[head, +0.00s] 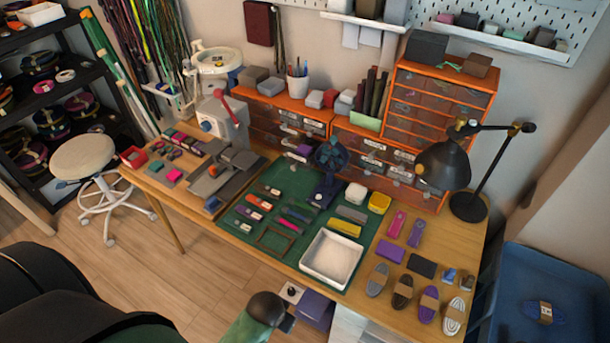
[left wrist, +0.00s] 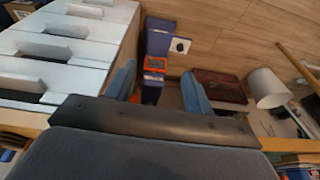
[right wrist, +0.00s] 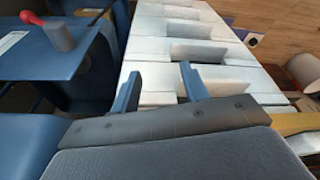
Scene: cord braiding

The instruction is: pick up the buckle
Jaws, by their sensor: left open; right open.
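I cannot single out a buckle for certain in any view; the small pieces on the table are too small to tell apart. Several small parts lie on the green cutting mat (head: 258,262) in the head view, around a thin brown rectangular frame (head: 275,240) and a white tray (head: 331,259). My left gripper (left wrist: 158,78) is open and empty, its blue fingers wide apart, seen over the floor beside a white drawer unit. My right gripper (right wrist: 158,80) is open and empty, seen against white drawer fronts. Neither gripper shows clearly in the head view.
The wooden table (head: 376,290) is crowded. A black lamp (head: 445,165) and orange drawer cabinets (head: 440,100) stand at its back. Cord bundles (head: 429,303) lie at front right. A blue bin (head: 575,270) stands right of the table; a white stool (head: 84,158) stands left.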

